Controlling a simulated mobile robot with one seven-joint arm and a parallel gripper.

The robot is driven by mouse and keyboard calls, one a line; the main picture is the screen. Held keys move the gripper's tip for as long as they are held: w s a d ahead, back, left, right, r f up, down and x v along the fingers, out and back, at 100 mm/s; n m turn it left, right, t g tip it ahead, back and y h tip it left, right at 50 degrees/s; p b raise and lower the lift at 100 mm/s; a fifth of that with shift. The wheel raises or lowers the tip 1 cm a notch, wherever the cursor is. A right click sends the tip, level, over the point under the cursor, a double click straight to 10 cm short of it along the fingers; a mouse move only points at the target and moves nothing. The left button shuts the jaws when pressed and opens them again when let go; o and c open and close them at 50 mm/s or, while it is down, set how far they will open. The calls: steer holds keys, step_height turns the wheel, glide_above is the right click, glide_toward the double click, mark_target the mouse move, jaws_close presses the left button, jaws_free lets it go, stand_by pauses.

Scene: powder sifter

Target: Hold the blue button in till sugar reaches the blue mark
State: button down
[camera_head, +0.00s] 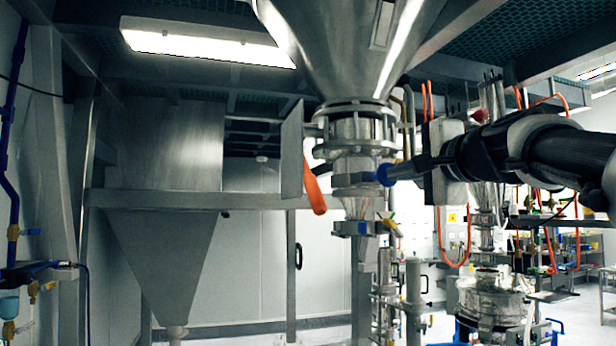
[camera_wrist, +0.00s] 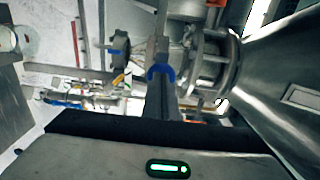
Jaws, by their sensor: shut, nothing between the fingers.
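A round blue piece that looks like the blue button (camera_head: 382,175) sits beside the metal valve body under the large hopper in the head view. In the wrist view it shows as a blue arc (camera_wrist: 160,70) around the end of my fingers. My gripper (camera_head: 396,172) reaches in from the right, shut and empty, with its fingertips at the blue piece. They appear to touch it, but I cannot tell how far it is pressed in. The wrist view also shows my gripper (camera_wrist: 161,82). I cannot make out any sugar or a blue mark.
The steel hopper (camera_head: 345,45) hangs above my gripper. An orange handle (camera_head: 314,187) and a flat metal plate (camera_head: 291,150) stand left of the valve body (camera_head: 357,130). A grey bin (camera_head: 165,150) is farther left. Pipework and a lower machine (camera_head: 492,298) fill the right.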

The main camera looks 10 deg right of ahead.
steer(key=s+d+b, duration=0.1)
steer(key=s+d, duration=0.1)
steer(key=s, duration=0.8)
steer(key=shift+s+b, duration=0.3)
steer(key=shift+d, duration=0.1)
steer(key=s+a+f+n+g, duration=0.25)
steer(key=a+f+n, duration=0.2)
steer(key=f, duration=0.65)
steer(key=s+a+f+n+g, duration=0.1)
steer(key=a+f+n+g, duration=0.3)
steer(key=f, duration=0.7)
steer(key=s+a+f+n+g+h, duration=0.1)
steer(key=s+f, duration=0.3)
steer(key=f, duration=0.4)
steer(key=s+a+f+n+g+h, duration=0.1)
steer(key=s+f+n, duration=0.3)
steer(key=f, duration=0.4)
steer(key=s+a+f+n+g+h+p, duration=0.1)
steer(key=s+f+n+g, duration=0.1)
steer(key=s+f, duration=0.3)
step_height(320, 180, down, 4)
steer(key=shift+r+g, duration=0.15)
steer(key=shift+g, duration=0.6)
